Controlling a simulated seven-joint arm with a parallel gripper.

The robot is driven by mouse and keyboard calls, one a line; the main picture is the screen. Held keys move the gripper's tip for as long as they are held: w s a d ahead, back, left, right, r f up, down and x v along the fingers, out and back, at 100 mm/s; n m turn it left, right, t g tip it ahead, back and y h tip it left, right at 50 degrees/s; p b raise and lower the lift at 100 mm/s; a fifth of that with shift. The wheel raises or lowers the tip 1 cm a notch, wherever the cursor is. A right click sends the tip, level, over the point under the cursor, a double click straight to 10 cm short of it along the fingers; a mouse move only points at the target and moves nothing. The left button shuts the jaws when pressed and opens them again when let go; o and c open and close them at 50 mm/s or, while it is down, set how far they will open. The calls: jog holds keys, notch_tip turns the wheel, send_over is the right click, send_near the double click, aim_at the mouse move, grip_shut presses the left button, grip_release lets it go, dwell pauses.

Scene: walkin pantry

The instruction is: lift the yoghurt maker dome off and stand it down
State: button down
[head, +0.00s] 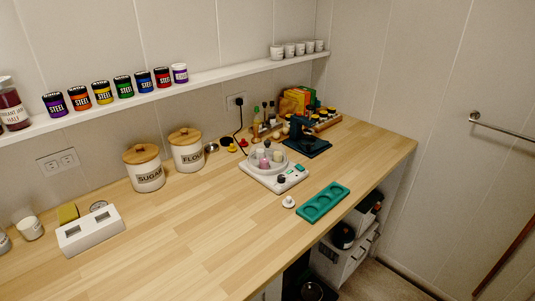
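The yoghurt maker (259,174) is a white, flat base on the wooden counter, with a dark knob and a green button on its front right side. A pale round rim (251,164) surrounds several small jars on it, one of them pink (264,161). The dome is see-through or too faint at this size; I cannot tell how it sits over the jars. A teal tray (343,192) with round recesses lies to the right. A small white knobbed piece (289,203) lies between the base and the tray. My gripper is not in view.
A dark green stand (312,147) and several bottles and boxes crowd the back corner. Canisters marked sugar (147,174) and flour (187,151) stand left. A black cord runs from a wall socket (236,100) behind the yoghurt maker. The front middle counter (205,230) is clear.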

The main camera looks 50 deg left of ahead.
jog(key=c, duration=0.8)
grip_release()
